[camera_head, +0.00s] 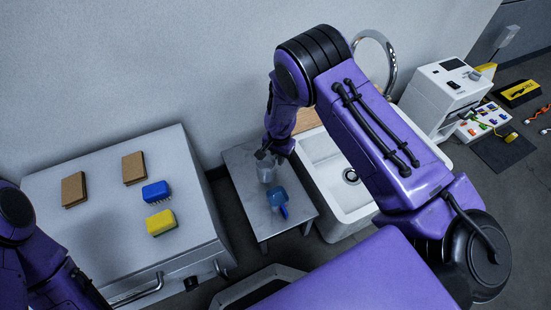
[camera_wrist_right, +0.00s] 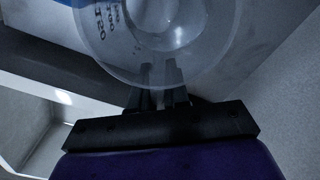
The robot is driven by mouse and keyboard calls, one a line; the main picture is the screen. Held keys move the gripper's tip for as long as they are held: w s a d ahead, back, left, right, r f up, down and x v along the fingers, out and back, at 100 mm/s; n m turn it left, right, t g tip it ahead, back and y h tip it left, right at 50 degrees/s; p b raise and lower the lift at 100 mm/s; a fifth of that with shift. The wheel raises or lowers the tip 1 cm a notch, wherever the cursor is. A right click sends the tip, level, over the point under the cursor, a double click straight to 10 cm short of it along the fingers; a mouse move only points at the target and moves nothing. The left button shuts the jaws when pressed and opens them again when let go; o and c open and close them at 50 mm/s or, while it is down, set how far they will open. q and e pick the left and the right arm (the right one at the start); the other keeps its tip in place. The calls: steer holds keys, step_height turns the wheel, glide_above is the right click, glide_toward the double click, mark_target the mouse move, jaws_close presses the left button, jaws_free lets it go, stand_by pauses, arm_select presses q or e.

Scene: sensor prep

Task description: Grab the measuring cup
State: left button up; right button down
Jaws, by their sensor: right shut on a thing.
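The clear measuring cup (camera_head: 266,172) is on or just above the small grey side table (camera_head: 246,198); I cannot tell whether it touches the top. In the right wrist view the transparent cup (camera_wrist_right: 160,40) with dark printed markings fills the upper middle. My right gripper (camera_head: 267,155) is shut on the cup's near wall, and its fingers (camera_wrist_right: 163,90) show through the clear plastic. A blue scoop-like item (camera_head: 278,198) lies on the table beside the cup. My left gripper is out of view; only part of my left arm shows at the left edge.
A white sink (camera_head: 325,160) with a curved faucet stands right of the table. A grey cabinet (camera_head: 105,230) at left holds two brown sponges (camera_head: 74,188), a blue brush (camera_head: 156,191) and a yellow sponge (camera_head: 161,222). A white machine (camera_head: 440,92) stands at far right.

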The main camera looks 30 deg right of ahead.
steer(key=s+d+r+p, duration=0.5)
steer(key=s+r, duration=0.4)
steer(key=s, duration=0.2)
steer(key=shift+d, duration=0.9)
stand_by(1.3)
